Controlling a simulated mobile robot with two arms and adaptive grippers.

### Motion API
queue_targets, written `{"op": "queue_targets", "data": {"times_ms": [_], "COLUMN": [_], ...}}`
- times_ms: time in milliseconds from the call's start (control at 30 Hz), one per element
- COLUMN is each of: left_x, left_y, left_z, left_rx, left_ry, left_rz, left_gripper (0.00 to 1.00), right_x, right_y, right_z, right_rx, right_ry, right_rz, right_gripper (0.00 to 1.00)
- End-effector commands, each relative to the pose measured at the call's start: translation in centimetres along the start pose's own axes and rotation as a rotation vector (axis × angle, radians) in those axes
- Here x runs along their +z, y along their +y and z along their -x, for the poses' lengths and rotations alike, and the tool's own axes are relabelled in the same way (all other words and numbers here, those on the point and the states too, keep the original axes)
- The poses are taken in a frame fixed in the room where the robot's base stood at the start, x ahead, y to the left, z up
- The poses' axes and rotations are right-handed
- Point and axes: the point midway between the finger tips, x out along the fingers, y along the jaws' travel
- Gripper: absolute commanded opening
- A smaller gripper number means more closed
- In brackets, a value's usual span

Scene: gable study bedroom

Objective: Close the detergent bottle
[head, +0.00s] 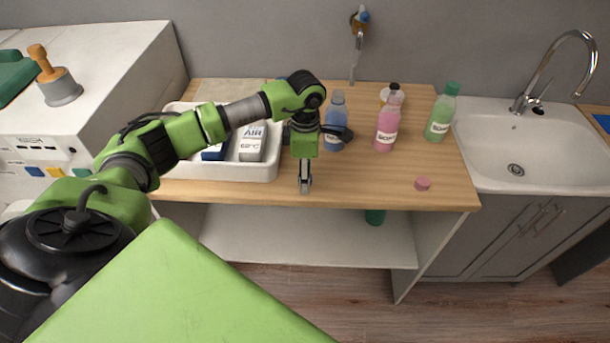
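A pink detergent bottle (387,128) stands upright on the wooden counter, with a dark top and no pink cap on it. A small pink cap (422,183) lies on the counter near the front edge, to the right of and in front of that bottle. My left gripper (305,186) points down over the front of the counter, left of the cap and apart from the bottle. Its fingers are seen edge-on, so their opening is unclear; nothing shows held. My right gripper is out of view.
A blue bottle (336,109) stands partly behind my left arm, and a green capped bottle (440,116) stands at the right. A white tray (232,172) with boxes is at the left. A sink (550,145) adjoins the counter's right. The front middle counter is clear.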

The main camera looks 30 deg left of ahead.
Motion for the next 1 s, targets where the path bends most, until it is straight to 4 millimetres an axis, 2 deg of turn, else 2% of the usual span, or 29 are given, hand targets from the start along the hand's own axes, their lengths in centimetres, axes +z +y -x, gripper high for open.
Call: {"op": "queue_targets", "data": {"times_ms": [233, 367, 767, 867, 1000], "left_x": [0.0, 0.0, 0.0, 0.0, 0.1], "left_y": [0.0, 0.0, 0.0, 0.1, 0.1], "left_z": [0.0, 0.0, 0.1, 0.5, 2.0], "left_rx": [0.000, 0.000, 0.001, 0.002, 0.005], "left_ry": [0.000, 0.000, 0.000, 0.000, -0.002], "left_rz": [0.000, 0.000, 0.001, 0.001, -0.001], "left_gripper": [0.45, 0.16, 0.17, 0.17, 0.17], "right_x": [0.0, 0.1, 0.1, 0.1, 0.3], "right_y": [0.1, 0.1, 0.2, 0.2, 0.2], "right_z": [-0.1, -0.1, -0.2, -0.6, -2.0], "right_rx": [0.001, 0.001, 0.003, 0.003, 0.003], "right_ry": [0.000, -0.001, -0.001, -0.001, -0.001], "right_rz": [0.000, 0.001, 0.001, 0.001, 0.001], "right_gripper": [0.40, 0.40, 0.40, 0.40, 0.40]}}
